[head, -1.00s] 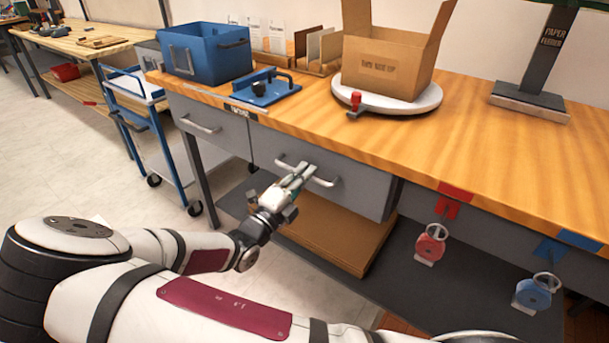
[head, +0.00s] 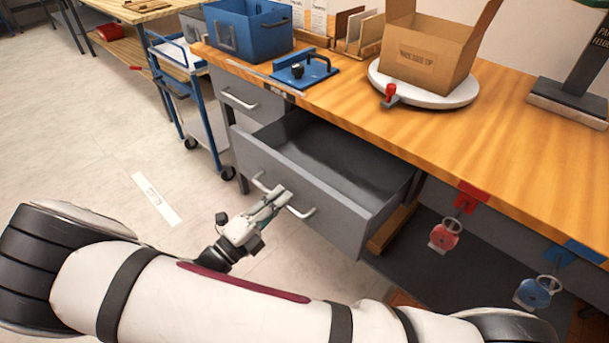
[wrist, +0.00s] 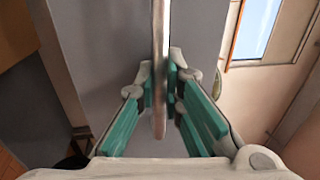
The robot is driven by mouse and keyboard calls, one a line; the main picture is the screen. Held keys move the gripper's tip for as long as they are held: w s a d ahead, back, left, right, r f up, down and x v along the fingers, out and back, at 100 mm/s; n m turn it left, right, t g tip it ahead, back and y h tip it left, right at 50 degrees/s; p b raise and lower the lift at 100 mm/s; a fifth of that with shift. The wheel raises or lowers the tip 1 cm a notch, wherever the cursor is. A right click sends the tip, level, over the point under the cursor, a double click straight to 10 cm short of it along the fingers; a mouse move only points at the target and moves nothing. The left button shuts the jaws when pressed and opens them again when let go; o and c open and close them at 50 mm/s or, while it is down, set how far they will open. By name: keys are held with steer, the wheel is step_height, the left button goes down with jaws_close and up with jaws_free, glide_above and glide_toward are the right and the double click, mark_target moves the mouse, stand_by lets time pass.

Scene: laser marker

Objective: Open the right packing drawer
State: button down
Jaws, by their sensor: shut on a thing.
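The right packing drawer (head: 330,203) is a grey drawer under the wooden workbench. It stands well out from the bench, and its empty-looking dark inside shows in the head view. Its light bar handle (head: 300,212) is on the front panel. My gripper (head: 276,198) is shut on the handle near its middle. In the wrist view the handle (wrist: 160,60) runs between the green-padded fingers of my gripper (wrist: 162,95), with the grey drawer front (wrist: 105,50) behind it.
The left drawer (head: 245,101) is closed. On the bench (head: 520,130) are a blue bin (head: 250,35), a blue fixture (head: 304,70) and an open carton (head: 430,50) on a white turntable (head: 440,92). A blue cart (head: 195,110) stands left.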

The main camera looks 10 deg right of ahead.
steer(key=r+v, duration=0.1)
steer(key=v, duration=0.5)
steer(key=shift+s+a, duration=0.25)
steer(key=c, duration=1.7)
jaws_free()
steer(key=v, duration=1.2)
